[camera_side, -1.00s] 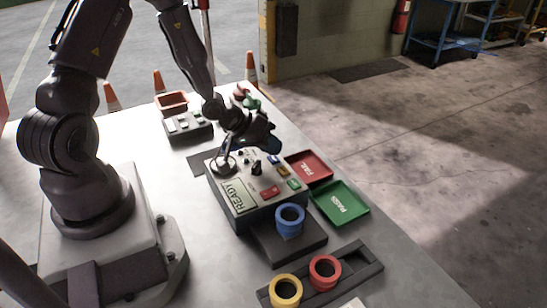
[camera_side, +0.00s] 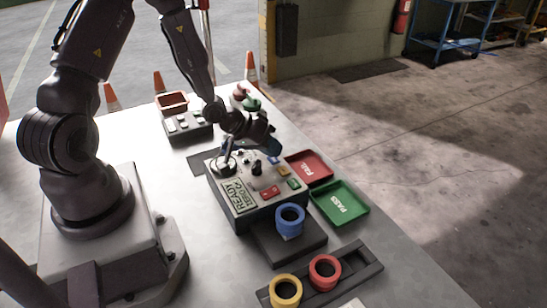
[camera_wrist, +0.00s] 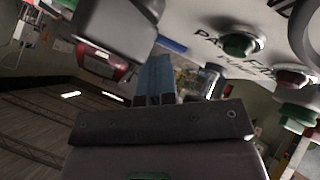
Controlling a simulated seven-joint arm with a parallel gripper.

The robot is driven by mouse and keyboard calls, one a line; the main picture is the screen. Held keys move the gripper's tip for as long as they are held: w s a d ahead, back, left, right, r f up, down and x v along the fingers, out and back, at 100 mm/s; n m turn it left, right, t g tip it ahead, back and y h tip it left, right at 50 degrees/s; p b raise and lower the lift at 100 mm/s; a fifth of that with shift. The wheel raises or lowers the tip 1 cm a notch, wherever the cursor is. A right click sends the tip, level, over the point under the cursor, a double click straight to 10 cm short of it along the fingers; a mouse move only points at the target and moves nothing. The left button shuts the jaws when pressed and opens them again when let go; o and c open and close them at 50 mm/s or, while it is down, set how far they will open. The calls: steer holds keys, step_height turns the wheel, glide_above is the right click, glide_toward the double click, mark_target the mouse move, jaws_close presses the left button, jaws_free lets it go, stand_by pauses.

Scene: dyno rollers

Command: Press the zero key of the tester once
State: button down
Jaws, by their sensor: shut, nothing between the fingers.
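The tester (camera_side: 255,211) is a grey box in the middle of the table. Its green display (camera_side: 238,198) reads READY, with a second line that looks like ZERO and is partly unclear. Its top carries a red key (camera_side: 270,192), a green key (camera_side: 294,184), an orange key (camera_side: 284,171) and a dark knob.
A blue roller (camera_side: 290,217) sits on the dark plate before the tester. Yellow (camera_side: 286,289) and red (camera_side: 325,269) rollers stand in a rack. Red FAIL (camera_side: 308,167) and green PASS (camera_side: 340,203) trays lie right; a keyed box (camera_side: 186,126) stands behind.

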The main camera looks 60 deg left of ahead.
steer(key=shift+r, duration=0.8)
steer(key=shift+r, duration=0.1)
steer(key=shift+r, duration=2.4)
steer(key=shift+s, duration=0.1)
